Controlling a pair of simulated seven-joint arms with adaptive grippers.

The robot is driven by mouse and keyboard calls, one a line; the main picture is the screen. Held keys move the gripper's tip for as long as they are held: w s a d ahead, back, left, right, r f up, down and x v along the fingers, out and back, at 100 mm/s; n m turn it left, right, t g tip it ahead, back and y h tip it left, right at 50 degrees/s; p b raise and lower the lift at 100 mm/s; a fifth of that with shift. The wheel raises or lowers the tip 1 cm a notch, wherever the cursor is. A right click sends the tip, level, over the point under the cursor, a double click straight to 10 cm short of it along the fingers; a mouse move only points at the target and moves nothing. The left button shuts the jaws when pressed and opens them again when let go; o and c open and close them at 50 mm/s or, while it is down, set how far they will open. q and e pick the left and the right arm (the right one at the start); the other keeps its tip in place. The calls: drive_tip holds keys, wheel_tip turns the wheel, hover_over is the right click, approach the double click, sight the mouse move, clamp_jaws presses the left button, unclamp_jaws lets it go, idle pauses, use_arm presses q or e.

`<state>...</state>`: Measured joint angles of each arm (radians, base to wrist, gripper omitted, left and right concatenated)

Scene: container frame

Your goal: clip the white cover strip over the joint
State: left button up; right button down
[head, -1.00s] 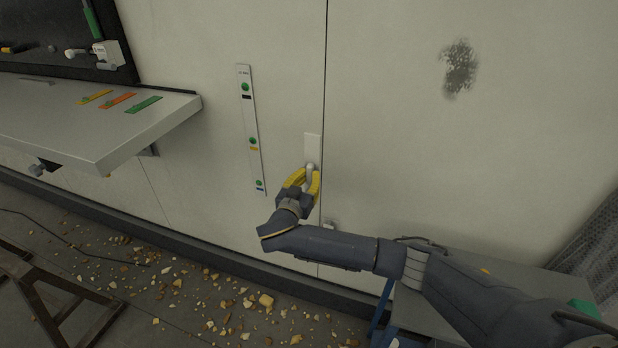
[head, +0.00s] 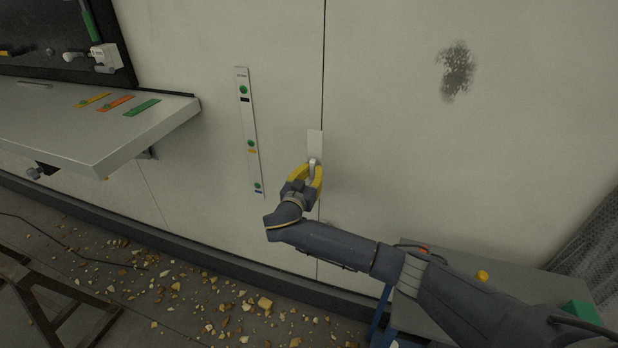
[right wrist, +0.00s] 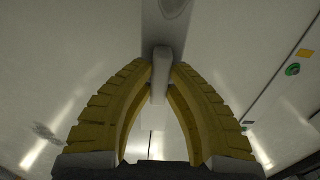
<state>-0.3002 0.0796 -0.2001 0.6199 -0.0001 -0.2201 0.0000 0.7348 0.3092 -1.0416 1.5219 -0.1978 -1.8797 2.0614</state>
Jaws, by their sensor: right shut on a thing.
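The white cover strip (head: 315,144) is a short pale piece in front of the wall in the head view, upright and close to the dark vertical joint (head: 324,60). My right gripper (head: 313,170) has yellow fingers shut on the strip's grey grip. In the right wrist view the fingertips (right wrist: 161,75) pinch this grip, and part of the strip (right wrist: 175,25) shows above them. The strip covers a short part of the joint line. I cannot tell whether it touches the wall. My left gripper is not in view.
A labelled strip with green dots (head: 249,130) is on the wall left of the joint. A grey shelf (head: 150,135) with coloured pieces juts out at the left. A low table (head: 520,290) stands at lower right. Rubble (head: 200,300) litters the floor.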

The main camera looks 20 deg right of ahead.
drive_tip(key=shift+x, duration=2.45)
drive_tip(key=shift+w+d, duration=0.35)
drive_tip(key=shift+w, duration=0.15)
drive_tip(key=c, duration=1.3)
unclamp_jaws()
